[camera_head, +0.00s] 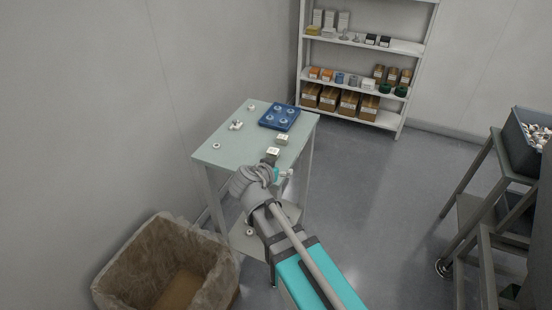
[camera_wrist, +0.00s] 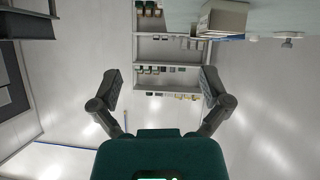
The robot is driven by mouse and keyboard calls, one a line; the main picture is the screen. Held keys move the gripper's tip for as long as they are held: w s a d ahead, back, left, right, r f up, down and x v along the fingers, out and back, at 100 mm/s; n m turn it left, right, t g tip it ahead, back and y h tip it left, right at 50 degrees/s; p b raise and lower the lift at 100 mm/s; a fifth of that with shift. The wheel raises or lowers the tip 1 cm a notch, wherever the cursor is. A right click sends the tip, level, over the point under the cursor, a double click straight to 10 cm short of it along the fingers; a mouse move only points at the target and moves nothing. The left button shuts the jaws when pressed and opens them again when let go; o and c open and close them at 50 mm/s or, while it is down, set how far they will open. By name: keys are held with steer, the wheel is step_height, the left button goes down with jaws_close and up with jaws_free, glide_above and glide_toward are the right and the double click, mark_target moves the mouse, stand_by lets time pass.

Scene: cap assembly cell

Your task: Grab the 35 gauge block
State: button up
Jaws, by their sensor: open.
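Two small blocks with pale tops are on the pale green table (camera_head: 225,150): one block (camera_head: 282,139) near its right edge, and a darker-sided block (camera_head: 272,152) nearer the front corner. I cannot read a 35 on either. My gripper (camera_head: 283,175) is just in front of that corner, close to the nearer block and partly hidden by my arm. The wrist view is upside down. There my gripper (camera_wrist: 160,80) has its two fingers wide apart with nothing between them. One pale block (camera_wrist: 222,18) shows at the top right, outside the fingers.
A blue tray (camera_head: 280,117) with round parts is at the back of the table. Small white parts (camera_head: 236,125) lie on its left side. A lined bin (camera_head: 165,266) stands at lower left. A stocked shelf (camera_head: 358,75) is at the back, and a dark rack (camera_head: 483,190) at right.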

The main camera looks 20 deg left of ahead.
steer(key=t+y, duration=0.2)
glide_toward(271, 154)
steer(key=r+v, duration=0.1)
steer(key=v, duration=0.3)
steer(key=shift+w+a+f+b, duration=0.1)
steer(key=shift+b, duration=0.2)
steer(key=shift+w+f, duration=0.1)
steer(key=shift+b+x, duration=1.65)
steer(key=shift+x, duration=2.55)
steer(key=shift+f, duration=0.15)
steer(key=shift+b+x, duration=1)
steer(key=shift+x, duration=1.55)
steer(key=shift+f, duration=0.1)
